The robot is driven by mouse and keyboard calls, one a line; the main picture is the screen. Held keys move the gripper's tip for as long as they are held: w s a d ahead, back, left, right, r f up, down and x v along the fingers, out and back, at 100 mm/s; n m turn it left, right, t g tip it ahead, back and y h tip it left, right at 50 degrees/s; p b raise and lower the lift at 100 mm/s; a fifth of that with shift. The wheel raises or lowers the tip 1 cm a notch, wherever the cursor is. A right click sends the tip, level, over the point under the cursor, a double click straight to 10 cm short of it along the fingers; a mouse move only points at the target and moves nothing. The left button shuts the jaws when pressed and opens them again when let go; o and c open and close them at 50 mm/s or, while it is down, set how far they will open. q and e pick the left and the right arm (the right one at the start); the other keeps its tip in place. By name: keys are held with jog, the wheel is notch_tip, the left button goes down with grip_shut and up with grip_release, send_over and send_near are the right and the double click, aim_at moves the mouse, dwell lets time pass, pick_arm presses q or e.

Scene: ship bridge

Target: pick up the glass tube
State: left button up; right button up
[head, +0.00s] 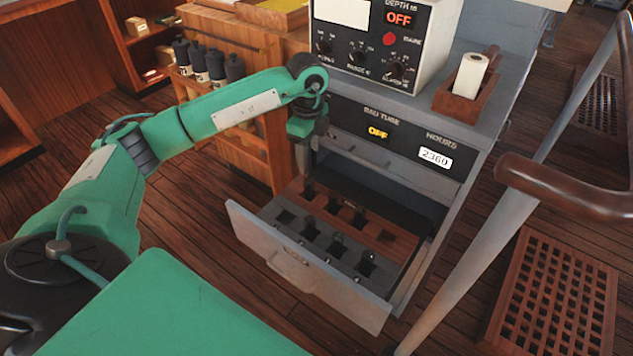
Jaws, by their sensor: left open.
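An open grey drawer (272,257) sticks out of the grey cabinet. It has a dark tray of square slots at the front and a brown wooden strip behind. Small dark, clear-topped pieces stand in some slots, one (338,241) near the middle and one (366,262) further right. They look like glass tubes, but are too small to be sure. My left gripper (309,160) points down above the drawer's back left part. It is open and looks empty; its fingertips are dark and hard to make out. My right gripper is not in view.
A depth instrument (388,40) and a wooden holder with a white roll (470,76) stand on the cabinet. A metal rail with a brown handle (560,190) rises at right. A wooden grating (553,295) lies on the floor. Dark bottles (213,66) stand in a rack behind my arm.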

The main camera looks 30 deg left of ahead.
aim_at(309, 180)
pick_arm(q)
jog(key=f, duration=0.8)
jog(key=shift+s, duration=0.2)
jog(key=f, duration=0.5)
jog(key=shift+w+a, duration=0.1)
jog(key=shift+w, duration=0.1)
jog(key=c, duration=1.1)
jog(key=shift+o, duration=0.2)
jog(key=shift+r, duration=0.1)
